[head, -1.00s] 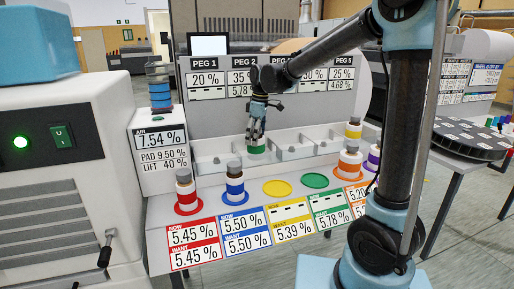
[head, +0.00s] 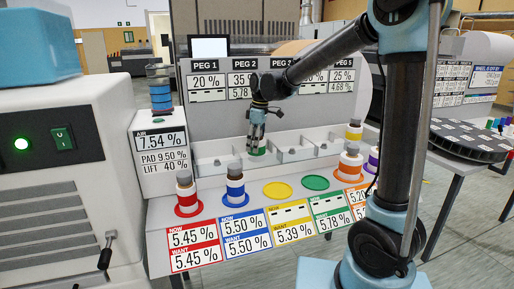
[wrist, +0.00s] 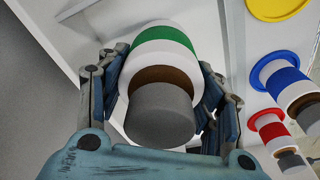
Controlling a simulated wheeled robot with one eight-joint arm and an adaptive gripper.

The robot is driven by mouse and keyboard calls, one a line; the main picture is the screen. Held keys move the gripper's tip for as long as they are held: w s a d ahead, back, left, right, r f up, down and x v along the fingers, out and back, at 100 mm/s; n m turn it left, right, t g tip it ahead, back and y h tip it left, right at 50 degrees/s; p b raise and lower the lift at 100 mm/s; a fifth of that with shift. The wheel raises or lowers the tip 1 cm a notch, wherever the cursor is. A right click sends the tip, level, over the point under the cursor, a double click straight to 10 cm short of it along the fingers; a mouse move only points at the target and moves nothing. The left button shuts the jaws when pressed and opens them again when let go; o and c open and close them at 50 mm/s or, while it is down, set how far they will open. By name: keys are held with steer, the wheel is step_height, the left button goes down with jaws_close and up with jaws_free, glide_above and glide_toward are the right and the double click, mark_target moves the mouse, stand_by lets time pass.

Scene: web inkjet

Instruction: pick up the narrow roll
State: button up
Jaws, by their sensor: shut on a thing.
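A white roll with a green band, a brown core and a grey top piece (wrist: 160,90) sits between my fingers in the wrist view. In the head view the roll (head: 258,151) shows only partly below my gripper (head: 257,140), at the white divided tray behind the coloured discs. My gripper also shows in the wrist view (wrist: 163,108), with its fingers on both sides of the roll, shut on it. The roll's underside is hidden, so I cannot tell whether it touches the tray.
The divided tray (head: 208,160) has low walls near the roll. In front stand a red-banded roll (head: 187,190) and a blue-banded roll (head: 235,186). The yellow disc (head: 277,189) and green disc (head: 314,183) are bare. More rolls (head: 351,163) stand to the right.

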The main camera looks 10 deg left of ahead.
mark_target(255, 129)
step_height(255, 129, up, 10)
stand_by(0.6)
